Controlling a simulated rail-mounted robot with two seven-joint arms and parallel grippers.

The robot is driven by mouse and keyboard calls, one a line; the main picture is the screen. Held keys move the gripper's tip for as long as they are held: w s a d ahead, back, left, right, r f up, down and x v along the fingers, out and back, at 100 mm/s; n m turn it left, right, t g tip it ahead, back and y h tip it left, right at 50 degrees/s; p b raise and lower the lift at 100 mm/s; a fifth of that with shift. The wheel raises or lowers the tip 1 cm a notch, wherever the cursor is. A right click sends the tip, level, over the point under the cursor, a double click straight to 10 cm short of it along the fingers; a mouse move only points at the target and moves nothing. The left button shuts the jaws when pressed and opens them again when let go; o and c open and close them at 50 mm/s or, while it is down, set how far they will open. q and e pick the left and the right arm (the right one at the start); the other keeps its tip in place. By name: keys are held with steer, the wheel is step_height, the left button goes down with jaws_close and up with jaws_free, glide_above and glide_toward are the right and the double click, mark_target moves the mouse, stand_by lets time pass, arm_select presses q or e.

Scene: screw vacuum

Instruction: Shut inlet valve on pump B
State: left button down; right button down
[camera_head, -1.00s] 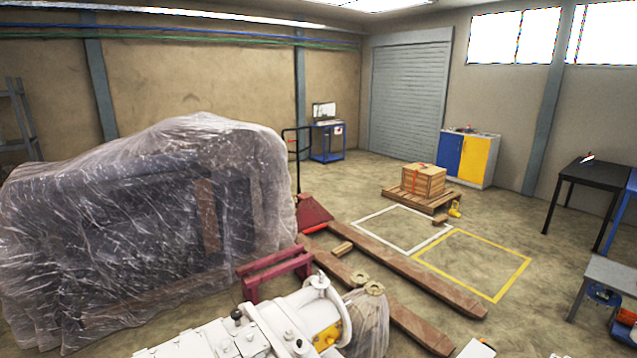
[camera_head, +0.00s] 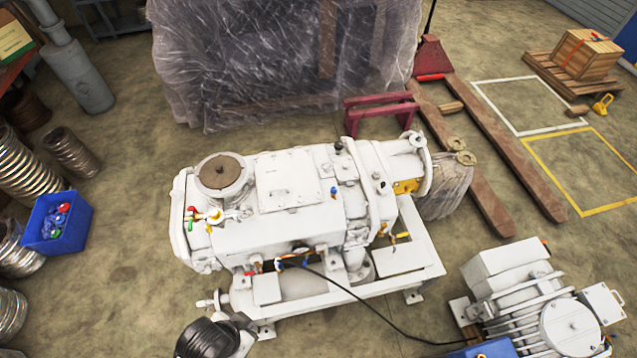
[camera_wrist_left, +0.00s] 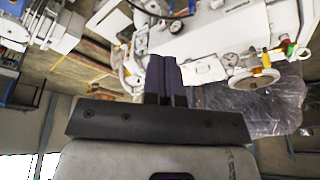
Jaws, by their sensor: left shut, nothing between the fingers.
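A large white pump unit (camera_head: 290,215) stands on a white frame in the middle of the head view. A second white machine (camera_head: 525,300) is at the lower right. No label shows which is pump B. Small valve fittings with red, yellow and green parts (camera_head: 207,217) sit at the left end of the large unit. A red lever (camera_head: 252,272) and orange handles (camera_head: 390,236) are lower on it. In the wrist view my left gripper (camera_wrist_left: 164,58) is shut and empty, with white machinery beyond it. My right gripper is not seen.
A plastic-wrapped machine (camera_head: 280,60) stands behind the large unit. A blue bin (camera_head: 58,224) and metal hoses (camera_head: 20,165) are at the left. A black cable (camera_head: 365,306) runs between the white machines. A dark rounded object (camera_head: 205,338) is at the bottom edge. Yellow floor marking (camera_head: 580,213) surrounds free floor.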

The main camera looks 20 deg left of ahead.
arm_select(q)
steer(key=s+f+b+x, duration=0.1)
steer(key=s+b+x, duration=0.1)
steer(key=b+x, duration=1.3)
steer(key=s+a+b+x, duration=0.1)
steer(key=s+b+x, duration=0.1)
steer(key=b+x, duration=1.25)
steer(key=m+t+y+b, duration=0.2)
steer(key=m+t+b, duration=1.3)
steer(key=b, duration=0.9)
glide_toward(304, 265)
steer(key=shift+w+a+r+m+g+b, duration=0.15)
steer(key=shift+w+m+g+b, duration=0.25)
steer(key=shift+w+b, duration=0.75)
steer(key=shift+w+a+r+m+g+b, duration=0.1)
steer(key=shift+w+r+m+g+b, duration=0.3)
steer(key=shift+w+b, duration=0.75)
steer(key=shift+w+a+r+m+g+b, duration=0.1)
steer(key=shift+w+m+g+b, duration=0.4)
steer(key=shift+w, duration=0.95)
steer(key=shift+d, duration=0.1)
